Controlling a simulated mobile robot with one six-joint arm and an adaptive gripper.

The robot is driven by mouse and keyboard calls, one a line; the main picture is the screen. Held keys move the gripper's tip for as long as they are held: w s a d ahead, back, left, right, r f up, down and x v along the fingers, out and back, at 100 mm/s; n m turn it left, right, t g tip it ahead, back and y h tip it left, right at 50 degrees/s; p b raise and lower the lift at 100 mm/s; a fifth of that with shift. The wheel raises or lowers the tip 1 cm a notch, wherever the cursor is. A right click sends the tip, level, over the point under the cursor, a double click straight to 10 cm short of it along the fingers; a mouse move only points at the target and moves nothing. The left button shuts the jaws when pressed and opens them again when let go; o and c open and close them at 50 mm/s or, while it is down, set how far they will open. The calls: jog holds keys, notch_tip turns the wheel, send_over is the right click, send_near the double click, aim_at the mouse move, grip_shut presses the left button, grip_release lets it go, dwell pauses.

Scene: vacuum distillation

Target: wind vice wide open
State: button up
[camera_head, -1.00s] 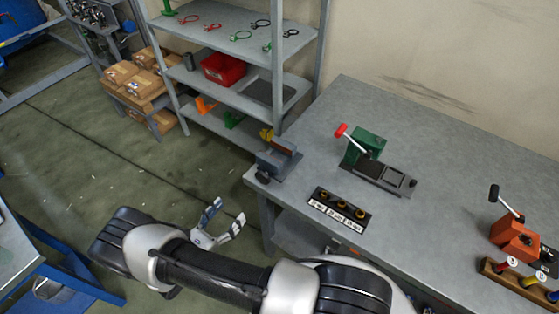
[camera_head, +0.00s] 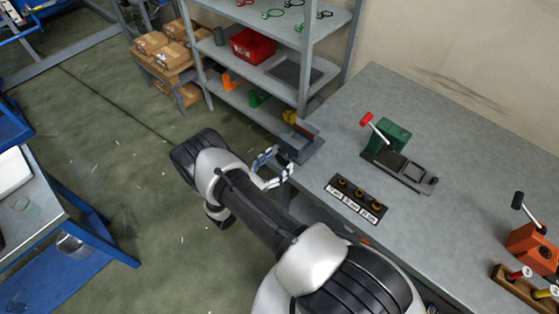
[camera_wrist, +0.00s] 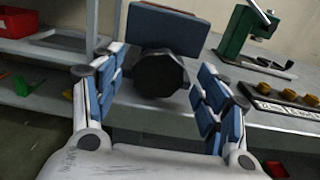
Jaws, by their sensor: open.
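The vice (camera_head: 300,145) is bolted at the near left corner of the grey workbench, grey-blue with a dark round knob at its front. In the wrist view the vice body (camera_wrist: 165,28) is at the top centre, and the dark faceted knob (camera_wrist: 160,74) faces me. My gripper (camera_head: 274,167) is at the bench's left edge, just in front of the vice. In the wrist view my gripper (camera_wrist: 158,78) is open, its blue-padded fingers on either side of the knob with visible gaps. The head view does not show the knob clearly behind my fingers.
On the workbench (camera_head: 440,130) stand a green press (camera_head: 388,135) with a red-knobbed lever, a black panel with yellow knobs (camera_head: 356,200) and an orange device (camera_head: 532,245). A shelf rack (camera_head: 265,70) stands behind the vice.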

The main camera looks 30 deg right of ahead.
jog(key=shift+w+d, duration=0.2)
jog(key=shift+d, duration=0.5)
jog(key=shift+c, duration=0.5)
jog(key=c, duration=0.9)
jog(key=shift+w+f+n+b, duration=0.1)
jog(key=shift+f+n+b, duration=0.05)
jog(key=shift+n+b, duration=0.6)
jog(key=shift+c, duration=0.2)
jog(key=shift+n+b, duration=0.35)
jog(key=shift+n, duration=0.5)
